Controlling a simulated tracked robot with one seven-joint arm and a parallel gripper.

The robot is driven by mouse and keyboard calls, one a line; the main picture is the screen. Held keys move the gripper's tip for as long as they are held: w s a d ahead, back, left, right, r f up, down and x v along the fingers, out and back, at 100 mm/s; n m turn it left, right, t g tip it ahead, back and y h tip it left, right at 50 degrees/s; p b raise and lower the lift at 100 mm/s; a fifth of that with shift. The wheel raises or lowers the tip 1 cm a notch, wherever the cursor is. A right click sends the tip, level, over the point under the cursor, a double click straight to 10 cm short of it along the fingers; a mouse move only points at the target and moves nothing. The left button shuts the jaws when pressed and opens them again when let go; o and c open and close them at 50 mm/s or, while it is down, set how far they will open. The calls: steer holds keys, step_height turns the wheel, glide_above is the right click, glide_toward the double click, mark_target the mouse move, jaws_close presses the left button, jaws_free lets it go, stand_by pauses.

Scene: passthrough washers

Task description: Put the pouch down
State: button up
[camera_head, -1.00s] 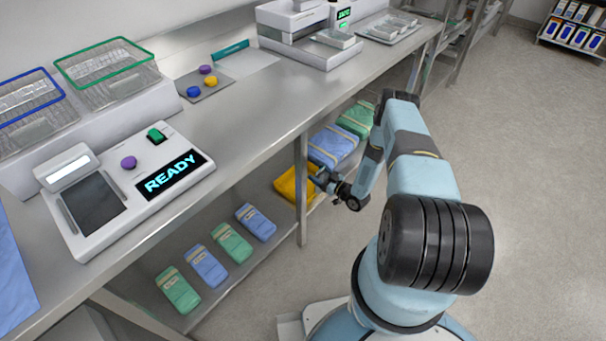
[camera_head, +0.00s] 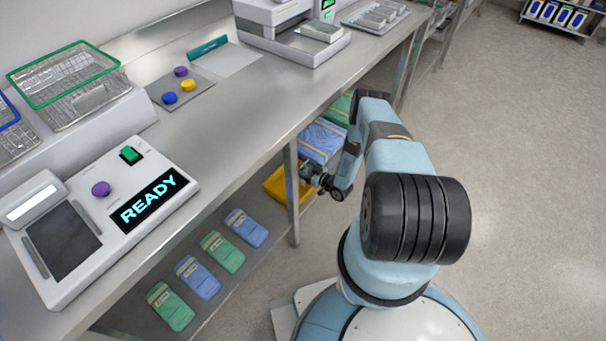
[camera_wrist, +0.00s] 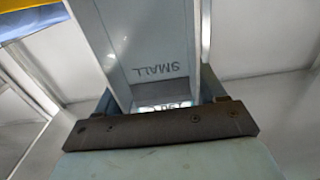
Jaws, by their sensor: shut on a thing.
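My gripper (camera_head: 312,177) is under the bench's front edge, beside a yellow tray (camera_head: 275,185) on the lower shelf. In the wrist view, a pale grey pouch (camera_wrist: 150,45) with the word SMALL, upside down, fills the space between the two fingers. My gripper is shut on it. Its far end is out of the frame. In the head view the pouch is too small and covered to make out clearly.
A bench leg (camera_head: 293,200) stands right next to my gripper. Several green and blue packs (camera_head: 222,252) lie left of it on the lower shelf, and larger blue bundles (camera_head: 322,140) lie beyond. A device reading READY (camera_head: 150,200) sits on the bench. Floor at right is clear.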

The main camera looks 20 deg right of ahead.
steer(key=shift+f, duration=2.1)
steer(key=o, duration=1)
steer(key=v, duration=1.2)
